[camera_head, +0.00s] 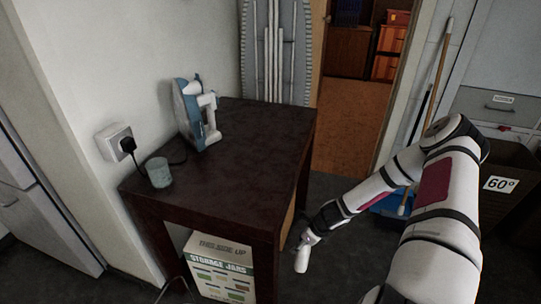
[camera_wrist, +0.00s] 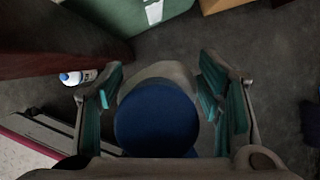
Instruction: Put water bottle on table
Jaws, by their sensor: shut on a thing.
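My gripper (camera_head: 308,238) is low beside the right side of the dark brown table (camera_head: 235,135), below its top. It is shut on a pale, roughly bottle-shaped thing (camera_head: 302,258), which I take for the water bottle. In the wrist view, its round dark blue top (camera_wrist: 156,118) and greyish body are between the green-padded fingers of my gripper (camera_wrist: 163,75). The bottle's lower part is hidden there.
A storage jars box (camera_head: 218,268) stands under the table. A small white bottle with a blue cap (camera_wrist: 78,77) is on the floor in the wrist view. A green box (camera_wrist: 130,14) is nearby. A plug (camera_head: 127,145) sits in the wall socket.

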